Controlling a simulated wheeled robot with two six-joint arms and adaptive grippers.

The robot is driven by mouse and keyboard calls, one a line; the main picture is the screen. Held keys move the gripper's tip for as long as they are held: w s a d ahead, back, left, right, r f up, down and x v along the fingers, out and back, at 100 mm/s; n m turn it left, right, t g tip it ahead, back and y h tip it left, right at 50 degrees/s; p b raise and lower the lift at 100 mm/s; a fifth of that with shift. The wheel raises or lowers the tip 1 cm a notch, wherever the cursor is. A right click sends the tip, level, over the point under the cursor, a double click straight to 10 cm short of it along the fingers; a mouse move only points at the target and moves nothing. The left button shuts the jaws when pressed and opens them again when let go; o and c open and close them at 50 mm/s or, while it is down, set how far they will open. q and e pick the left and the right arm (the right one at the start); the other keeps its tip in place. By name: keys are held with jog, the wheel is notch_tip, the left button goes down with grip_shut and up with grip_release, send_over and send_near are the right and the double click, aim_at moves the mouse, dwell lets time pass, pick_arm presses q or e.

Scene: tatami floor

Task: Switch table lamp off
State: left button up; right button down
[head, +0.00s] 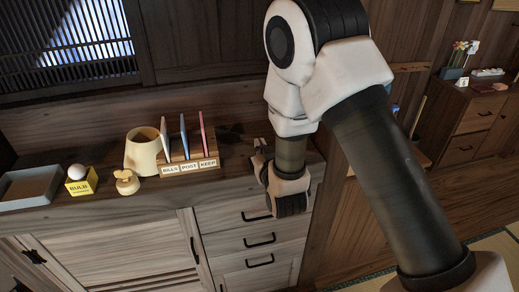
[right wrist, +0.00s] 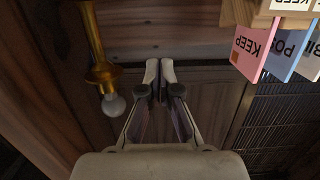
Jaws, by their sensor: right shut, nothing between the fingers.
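In the right wrist view, which is upside down, a brass lamp stem and socket (right wrist: 103,72) with a bare pale bulb (right wrist: 113,104) stand left of my right gripper, apart from it. I cannot tell whether the bulb is lit. My right gripper (right wrist: 160,72) has its fingers together, empty. In the head view my right arm reaches over the right end of the cabinet and covers that spot; the lamp is not clearly visible there. A cream shade-like cylinder (head: 142,152) sits on the cabinet top, left of the letter rack. My left gripper is not seen.
The letter rack (head: 189,166) with BILLS, POST and KEEP labels stands left of my gripper; its pink card (right wrist: 252,45) shows right in the wrist view. A yellow bulb box (head: 81,186), a small cream object (head: 127,183) and a grey tray (head: 29,187) lie further left.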

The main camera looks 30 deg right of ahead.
pick_arm(q)
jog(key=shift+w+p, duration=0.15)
jog(key=shift+p, duration=0.3)
pick_arm(e)
jog(key=v, duration=0.3)
jog(key=r+v, duration=0.1)
jog(key=v, duration=0.2)
jog(key=shift+w+a+r, duration=0.1)
jog(key=shift+w, duration=0.1)
